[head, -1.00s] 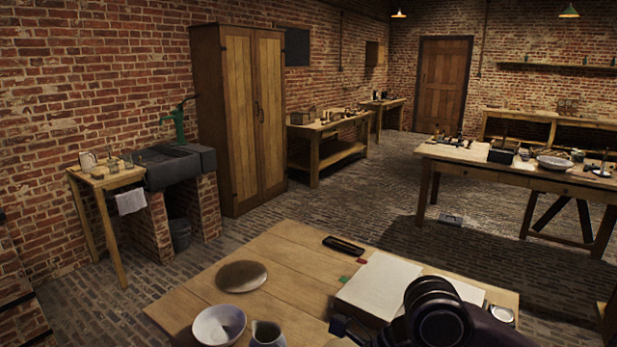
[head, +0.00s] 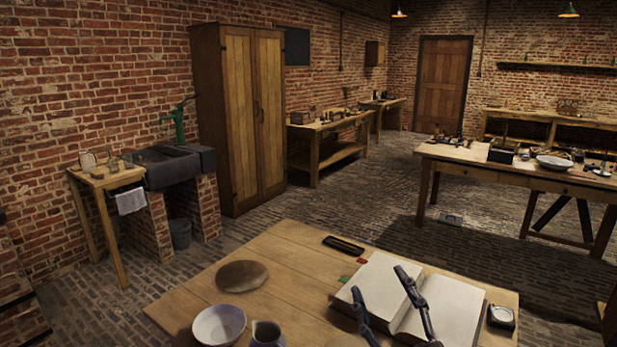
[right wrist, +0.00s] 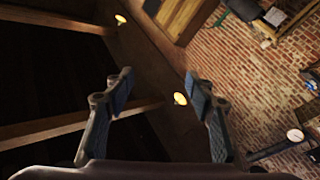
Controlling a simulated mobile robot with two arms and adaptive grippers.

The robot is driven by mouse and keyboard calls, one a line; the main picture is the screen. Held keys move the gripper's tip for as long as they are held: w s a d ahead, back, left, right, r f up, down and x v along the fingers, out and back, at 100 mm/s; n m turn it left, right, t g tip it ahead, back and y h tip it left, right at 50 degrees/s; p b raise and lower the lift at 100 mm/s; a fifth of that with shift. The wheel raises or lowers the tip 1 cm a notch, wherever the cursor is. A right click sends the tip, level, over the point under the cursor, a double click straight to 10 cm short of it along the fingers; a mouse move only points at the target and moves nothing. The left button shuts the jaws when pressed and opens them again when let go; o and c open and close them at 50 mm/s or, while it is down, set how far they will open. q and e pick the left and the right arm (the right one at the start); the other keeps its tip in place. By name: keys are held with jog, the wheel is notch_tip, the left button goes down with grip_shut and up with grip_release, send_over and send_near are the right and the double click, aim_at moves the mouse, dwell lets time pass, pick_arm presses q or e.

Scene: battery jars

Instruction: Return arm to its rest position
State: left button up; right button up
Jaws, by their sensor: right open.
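My right gripper (head: 384,290) shows at the bottom of the head view, in front of the open book on the near table. Its two fingers point upward and stand apart, with nothing between them. In the right wrist view the same gripper (right wrist: 160,95) has its fingers wide apart and empty, facing the dark ceiling and the brick wall. My left gripper does not show in either view.
The near wooden table (head: 290,262) holds an open book (head: 455,305), a white bowl (head: 218,325), a jug (head: 267,334), a round brown disc (head: 241,276), a black case (head: 343,245) and a small dial (head: 501,316). A ceiling lamp (right wrist: 180,98) shows in the wrist view.

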jog(key=s+d+f+m+g+h, duration=0.1)
jog(key=s+d+f+m+g, duration=0.15)
jog(key=f, duration=0.55)
jog(key=s+d+f+m+g+h, duration=0.1)
jog(key=s+d+f+g+h, duration=0.2)
jog(key=f, duration=0.5)
jog(key=s+d+f+m+g, duration=0.2)
jog(key=s+f+g, duration=0.15)
jog(key=f, duration=0.35)
jog(key=s+f+g, duration=0.4)
jog(key=s+f, duration=0.2)
jog(key=s, duration=0.3)
jog(key=s+f+g, duration=0.4)
jog(key=s+f, duration=0.2)
jog(key=s, duration=0.3)
notch_tip(320, 180, down, 25)
jog(key=s+d+f+g, duration=0.1)
jog(key=s+f, duration=0.7)
jog(key=s, duration=0.1)
jog(key=s+d+f+g, duration=0.1)
jog(key=s+d+f, duration=0.1)
jog(key=s+f, duration=0.7)
jog(key=shift+d, duration=0.3)
